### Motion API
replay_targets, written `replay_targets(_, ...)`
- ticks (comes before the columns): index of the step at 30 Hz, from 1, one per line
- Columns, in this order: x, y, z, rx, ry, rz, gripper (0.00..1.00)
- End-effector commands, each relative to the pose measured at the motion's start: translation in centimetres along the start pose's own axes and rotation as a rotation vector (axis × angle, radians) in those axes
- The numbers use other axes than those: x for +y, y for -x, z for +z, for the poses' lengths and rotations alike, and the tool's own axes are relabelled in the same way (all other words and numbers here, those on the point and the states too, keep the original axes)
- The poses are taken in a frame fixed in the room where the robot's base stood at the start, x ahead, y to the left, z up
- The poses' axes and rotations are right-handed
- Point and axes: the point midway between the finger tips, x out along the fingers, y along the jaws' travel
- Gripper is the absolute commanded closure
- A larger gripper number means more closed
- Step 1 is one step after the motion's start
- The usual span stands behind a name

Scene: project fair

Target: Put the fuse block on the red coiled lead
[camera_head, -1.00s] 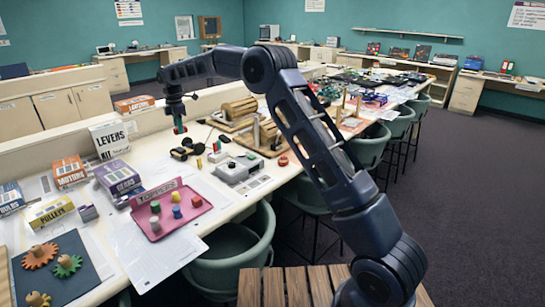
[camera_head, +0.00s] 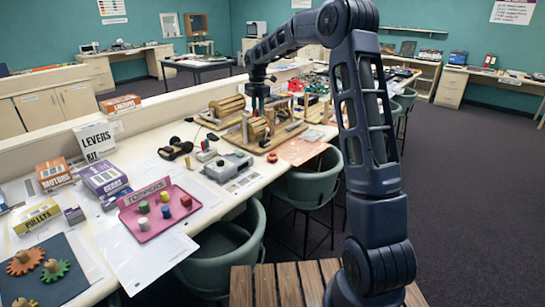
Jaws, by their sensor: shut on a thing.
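My gripper (camera_head: 257,110) hangs down over the wooden models on the long table, at the end of my outstretched arm. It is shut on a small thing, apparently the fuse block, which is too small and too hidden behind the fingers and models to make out. A small round red thing (camera_head: 272,157), apparently the red coiled lead, lies on the white tabletop near its front edge, beside the wooden board. My gripper is above and farther back than it, apart from it.
Wooden models (camera_head: 258,128) on boards stand under my gripper. A grey device (camera_head: 228,165) and a dark wheeled model (camera_head: 176,149) lie to the left. A pink tray (camera_head: 180,222) with several coloured pieces is nearer. Green chairs (camera_head: 313,188) line the front edge.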

Motion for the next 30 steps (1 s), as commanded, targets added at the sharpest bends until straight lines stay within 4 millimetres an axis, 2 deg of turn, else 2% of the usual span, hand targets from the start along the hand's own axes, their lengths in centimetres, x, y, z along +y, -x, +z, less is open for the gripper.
replay_targets(3,-2.6,0.1,1.9,-0.002,0.009,-0.002,0.96)
replay_targets(6,-4.0,0.1,2.9,-0.003,0.019,-0.003,0.96)
replay_targets(10,-4.9,0.0,3.6,-0.004,0.025,-0.003,0.96)
replay_targets(13,-5.1,-1.0,3.7,-0.003,0.028,-0.005,0.96)
replay_targets(30,-5.1,-12.9,3.7,-0.003,0.028,-0.005,0.96)
